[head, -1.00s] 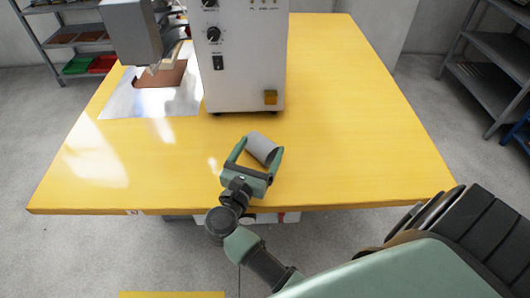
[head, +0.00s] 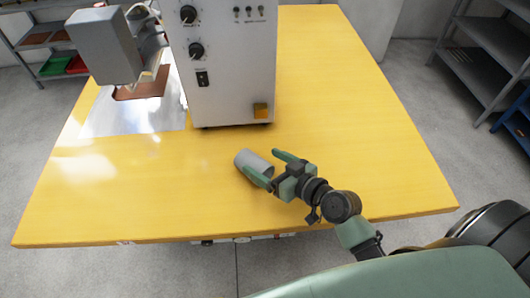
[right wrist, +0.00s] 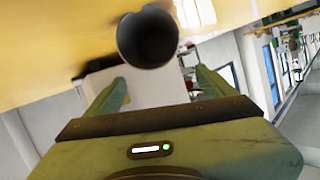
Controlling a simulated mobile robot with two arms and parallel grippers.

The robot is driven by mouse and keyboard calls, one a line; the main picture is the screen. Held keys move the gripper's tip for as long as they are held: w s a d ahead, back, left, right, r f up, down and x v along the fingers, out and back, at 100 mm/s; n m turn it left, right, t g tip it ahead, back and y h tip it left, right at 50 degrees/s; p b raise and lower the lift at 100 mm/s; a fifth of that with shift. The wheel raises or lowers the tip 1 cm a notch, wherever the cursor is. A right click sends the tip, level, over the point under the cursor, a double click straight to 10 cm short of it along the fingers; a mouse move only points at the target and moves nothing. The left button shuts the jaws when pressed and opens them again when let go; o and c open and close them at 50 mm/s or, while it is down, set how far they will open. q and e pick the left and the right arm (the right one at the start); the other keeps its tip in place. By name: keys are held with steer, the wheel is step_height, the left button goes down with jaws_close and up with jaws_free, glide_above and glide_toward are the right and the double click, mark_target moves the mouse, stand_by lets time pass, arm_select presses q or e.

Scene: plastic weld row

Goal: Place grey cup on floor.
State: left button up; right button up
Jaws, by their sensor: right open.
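The grey cup (head: 250,160) lies on its side on the yellow table (head: 340,110), near its front middle. My right gripper (head: 262,163) is open, with its fingers pointing to the back left. One finger overlaps the cup's near side in the head view; the other is to the right of the cup. In the right wrist view the cup (right wrist: 147,38) shows its dark round opening beyond the open fingertips (right wrist: 160,77). I cannot tell whether a finger touches it. My left gripper is not in view.
A white machine (head: 222,65) with knobs stands behind the cup, with a grey head over a metal plate (head: 120,115) at its left. The table's right side is clear. Grey shelves (head: 490,55) stand at the right, and grey floor (head: 410,120) surrounds the table.

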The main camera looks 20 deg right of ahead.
mark_target(252, 163)
steer(key=shift+s+d+f+n+g, duration=0.45)
steer(key=shift+s+f+n+g, duration=0.3)
steer(key=shift+n, duration=0.35)
steer(key=p+x, duration=0.1)
steer(key=x, duration=0.6)
steer(key=shift+w+a+f, duration=0.15)
steer(key=shift+a+f, duration=0.15)
steer(key=shift+f, duration=0.05)
steer(key=c, duration=1.6)
steer(key=shift+o, duration=0.2)
steer(key=shift+r, duration=0.15)
